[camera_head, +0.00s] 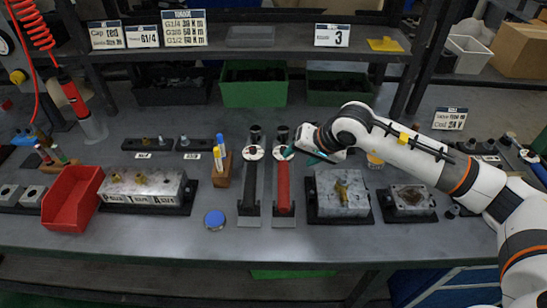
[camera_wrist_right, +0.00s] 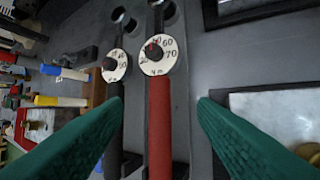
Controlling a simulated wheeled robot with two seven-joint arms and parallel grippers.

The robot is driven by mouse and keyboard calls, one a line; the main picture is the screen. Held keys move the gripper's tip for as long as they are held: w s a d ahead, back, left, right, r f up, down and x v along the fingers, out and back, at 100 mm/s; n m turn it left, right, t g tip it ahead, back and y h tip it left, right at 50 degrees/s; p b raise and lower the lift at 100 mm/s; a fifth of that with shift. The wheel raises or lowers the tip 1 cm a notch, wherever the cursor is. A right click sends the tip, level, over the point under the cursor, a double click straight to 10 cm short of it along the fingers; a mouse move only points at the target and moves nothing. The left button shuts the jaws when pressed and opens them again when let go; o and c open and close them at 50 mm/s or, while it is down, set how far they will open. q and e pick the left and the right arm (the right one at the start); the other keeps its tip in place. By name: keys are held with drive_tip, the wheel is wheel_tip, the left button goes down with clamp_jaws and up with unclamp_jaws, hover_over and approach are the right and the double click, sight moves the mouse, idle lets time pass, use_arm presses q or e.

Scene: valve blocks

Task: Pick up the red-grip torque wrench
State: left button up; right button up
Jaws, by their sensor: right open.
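The red-grip torque wrench (camera_head: 283,190) lies lengthwise on the grey bench, with a round white dial (camera_head: 282,153) at its far end. A similar black-grip wrench (camera_head: 250,186) lies just left of it. My right gripper (camera_head: 300,155) reaches in from the right near the red wrench's dial end. In the right wrist view the red grip (camera_wrist_right: 160,125) shows between the open green fingers (camera_wrist_right: 160,102), which are empty. The left finger overlaps the black-grip wrench (camera_wrist_right: 114,140) in that view; I cannot tell the height gap. My left gripper is not in view.
A valve block (camera_head: 343,192) on a black base stands close right of the red wrench. A wooden pen holder (camera_head: 222,168) and a blue round lid (camera_head: 214,220) are to the left. A red bin (camera_head: 72,198) is farther left. The bench front is clear.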

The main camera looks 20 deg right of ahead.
sight(286, 165)
drive_tip(key=x, duration=0.4)
drive_tip(key=shift+s+a+f+p, duration=0.1)
drive_tip(key=shift+a+f+p, duration=0.05)
drive_tip(key=shift+f+p, duration=0.2)
drive_tip(key=shift+a+f, duration=0.1)
drive_tip(key=shift+f, duration=0.05)
drive_tip(key=shift+w+a+f+p, duration=0.25)
drive_tip(key=shift+w+f+p, duration=0.4)
drive_tip(key=shift+w, duration=0.05)
drive_tip(key=shift+x, duration=1.2)
drive_tip(key=shift+w+f, duration=0.2)
drive_tip(key=shift+f, duration=0.05)
drive_tip(key=shift+c, duration=0.2)
clamp_jaws()
use_arm(q)
drive_tip(key=shift+g, duration=0.3)
drive_tip(key=s, duration=0.1)
drive_tip(key=s+d+r, duration=0.2)
drive_tip(key=s, duration=0.1)
drive_tip(key=shift+r, duration=0.2)
use_arm(e)
drive_tip(key=shift+w+r, duration=0.1)
